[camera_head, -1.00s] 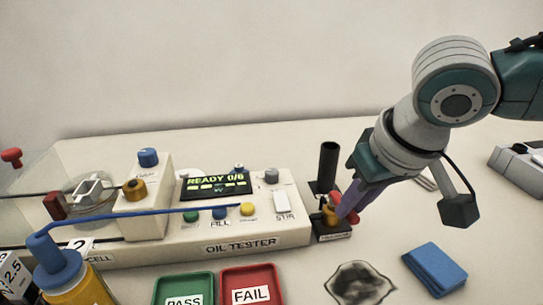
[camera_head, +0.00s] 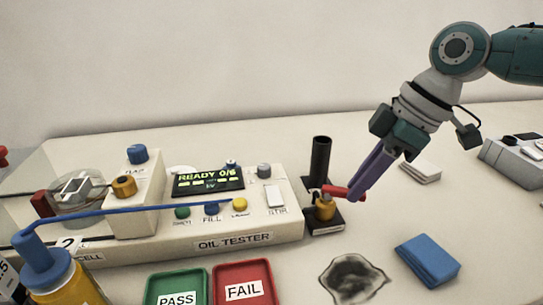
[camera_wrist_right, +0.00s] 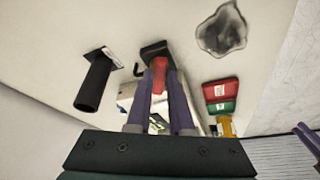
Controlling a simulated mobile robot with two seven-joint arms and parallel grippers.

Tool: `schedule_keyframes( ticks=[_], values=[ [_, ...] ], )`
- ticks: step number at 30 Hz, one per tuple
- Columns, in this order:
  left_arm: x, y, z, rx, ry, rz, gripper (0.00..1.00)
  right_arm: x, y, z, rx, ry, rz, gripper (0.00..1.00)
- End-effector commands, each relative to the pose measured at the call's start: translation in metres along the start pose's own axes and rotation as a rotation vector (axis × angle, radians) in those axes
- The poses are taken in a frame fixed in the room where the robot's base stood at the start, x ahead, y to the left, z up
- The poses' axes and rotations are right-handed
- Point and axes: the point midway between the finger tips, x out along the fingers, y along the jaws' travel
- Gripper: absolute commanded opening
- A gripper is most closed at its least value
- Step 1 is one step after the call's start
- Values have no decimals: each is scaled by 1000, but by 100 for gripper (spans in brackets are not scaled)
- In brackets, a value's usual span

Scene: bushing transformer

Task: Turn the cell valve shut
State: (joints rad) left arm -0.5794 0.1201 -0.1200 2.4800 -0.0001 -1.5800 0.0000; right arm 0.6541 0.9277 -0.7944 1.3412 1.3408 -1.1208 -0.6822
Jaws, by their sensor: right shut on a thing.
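The cell valve is a brass body (camera_head: 324,209) with a red lever (camera_head: 336,191), on a small black base at the right end of the oil tester (camera_head: 235,241). The lever points to the right from the brass body. My right gripper (camera_head: 357,190) is shut on the lever's outer end, its purple fingers coming down from the upper right. In the right wrist view the red lever (camera_wrist_right: 159,74) lies between the two fingers (camera_wrist_right: 160,82). The fingers partly hide it there.
A black tube (camera_head: 320,160) stands just behind the valve. A dark stain (camera_head: 352,280) and a blue cloth or sponge (camera_head: 428,260) lie in front. The green PASS tray (camera_head: 178,277) and red FAIL tray (camera_head: 243,268) sit at the front. The tester screen reads READY 0/6.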

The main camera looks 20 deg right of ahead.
Motion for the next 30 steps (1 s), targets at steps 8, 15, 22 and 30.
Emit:
schedule_keyframes(
  ticks=[8, 15, 22, 30],
  values=[
    [38, 2, 12, 0, 0, 0, 50, 6, 12, 0, -222, 3, -91, 0],
    [57, 2, 18, 0, 0, 1, 50, 6, 18, -2, -365, 0, -149, 0],
    [66, 3, 21, -1, 0, 1, 50, 4, 21, -4, -439, -3, -181, 0],
    [68, 3, 22, -1, 0, 1, 50, 3, 22, -4, -466, -5, -192, 0]
  ],
)
